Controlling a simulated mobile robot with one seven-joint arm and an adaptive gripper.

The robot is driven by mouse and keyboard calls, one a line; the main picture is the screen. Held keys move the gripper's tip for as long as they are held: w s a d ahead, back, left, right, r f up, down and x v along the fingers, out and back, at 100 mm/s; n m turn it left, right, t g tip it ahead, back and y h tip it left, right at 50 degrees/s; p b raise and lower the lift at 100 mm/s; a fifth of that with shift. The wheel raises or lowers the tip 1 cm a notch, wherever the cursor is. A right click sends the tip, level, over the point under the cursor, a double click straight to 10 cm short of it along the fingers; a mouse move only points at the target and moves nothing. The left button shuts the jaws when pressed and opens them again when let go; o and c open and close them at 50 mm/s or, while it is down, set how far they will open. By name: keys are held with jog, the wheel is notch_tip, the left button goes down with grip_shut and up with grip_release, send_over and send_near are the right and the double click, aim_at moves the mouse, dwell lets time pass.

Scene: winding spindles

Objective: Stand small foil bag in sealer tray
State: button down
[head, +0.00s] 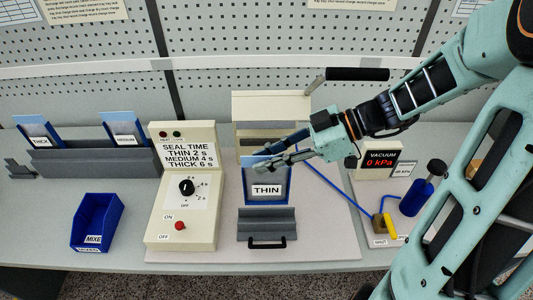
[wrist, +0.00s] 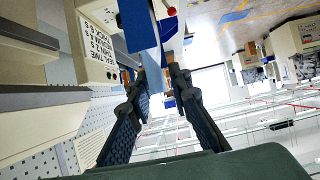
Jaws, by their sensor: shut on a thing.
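The small foil bag (head: 267,189), blue-edged with a "THIN" label, is upright in the middle of the head view. My gripper (head: 272,161) is shut on its top edge, reaching in from the right. The grey sealer tray (head: 266,229) with a black front handle lies directly below the bag. The bag's lower edge meets the tray's back edge in the picture; I cannot tell whether it rests in the tray or hangs just above or behind it. In the wrist view, my fingers (wrist: 161,65) close at the edge of a blue panel (wrist: 139,32), seemingly the bag.
The cream sealer (head: 270,105) with a black lever stands behind. A seal time control box (head: 181,225) stands close on the left. A grey rack (head: 95,162) holds "THICK" and medium bags. A blue bin (head: 97,221) is front left. A vacuum unit (head: 381,170) and blue hose are right.

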aim_at(267, 190)
jog(key=shift+f+b, duration=0.1)
jog(key=shift+b, duration=0.25)
notch_tip(267, 190, down, 6)
jog(key=b, duration=0.6)
jog(key=shift+r+b, duration=0.2)
jog(key=shift+b, duration=0.65)
dwell(1.7)
jog(key=shift+f+b, duration=2.85)
jog(key=shift+b, duration=0.05)
jog(key=c, duration=1.7)
grip_release()
jog(key=v, duration=1.2)
